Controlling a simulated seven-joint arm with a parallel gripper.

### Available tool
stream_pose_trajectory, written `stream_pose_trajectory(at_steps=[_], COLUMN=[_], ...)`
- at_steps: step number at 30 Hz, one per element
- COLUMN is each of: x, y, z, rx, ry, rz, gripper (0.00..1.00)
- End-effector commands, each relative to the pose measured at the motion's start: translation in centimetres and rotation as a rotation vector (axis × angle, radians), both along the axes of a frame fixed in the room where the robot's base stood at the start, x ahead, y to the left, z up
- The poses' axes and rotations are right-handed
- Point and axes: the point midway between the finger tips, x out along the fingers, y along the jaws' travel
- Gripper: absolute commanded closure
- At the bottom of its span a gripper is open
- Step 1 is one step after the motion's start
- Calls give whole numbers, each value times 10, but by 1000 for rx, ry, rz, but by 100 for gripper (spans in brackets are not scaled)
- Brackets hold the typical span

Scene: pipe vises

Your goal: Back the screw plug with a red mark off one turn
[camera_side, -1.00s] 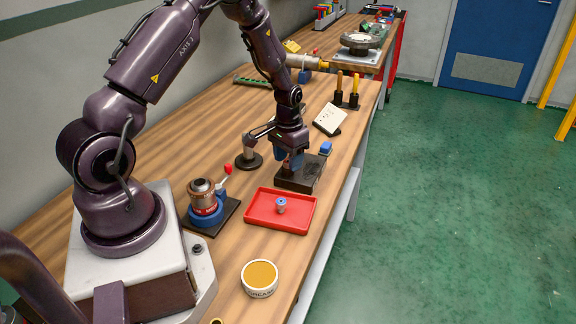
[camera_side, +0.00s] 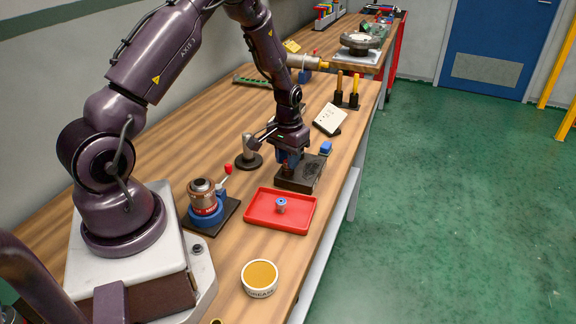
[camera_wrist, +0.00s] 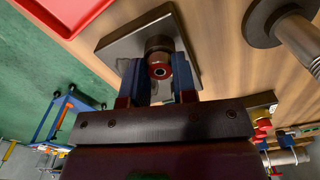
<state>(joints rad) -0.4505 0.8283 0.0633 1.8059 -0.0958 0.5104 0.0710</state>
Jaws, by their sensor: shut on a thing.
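The screw plug with a red ring (camera_wrist: 159,71) stands between my gripper's blue fingers in the wrist view, above a dark metal base plate. My gripper (camera_side: 289,166) is shut on this plug and points down over the dark block (camera_side: 310,180) in the side view. In the wrist view the fingers (camera_wrist: 158,62) lie on either side of the plug. The plug's lower part and thread are hidden, and I cannot make out a separate mark on it.
A red tray (camera_side: 253,222) holds a small blue-topped plug (camera_side: 281,204). A vise with a metal pipe (camera_side: 202,193) and red-knobbed lever stands left of it. A grey post (camera_side: 249,152) is close to my wrist. A tin (camera_side: 260,276) stands at the front.

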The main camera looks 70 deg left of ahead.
Motion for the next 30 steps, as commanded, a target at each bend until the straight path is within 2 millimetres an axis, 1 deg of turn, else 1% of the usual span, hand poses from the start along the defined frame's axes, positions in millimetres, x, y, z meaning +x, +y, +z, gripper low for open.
stream_pose_trajectory(at_steps=[3,9,13,15,17,26,29,30], x=[0,0,0,0,0,0,0,1], y=[0,0,0,0,0,0,0,0], z=[0,0,0,0,0,0,0,0], rx=[2,3,2,1,1,0,2,3], ry=[0,-1,0,0,1,0,-1,-1], rz=[250,675,900,972,1003,1023,1134,1208], gripper=[100,100,100,100,100,100,100,100])
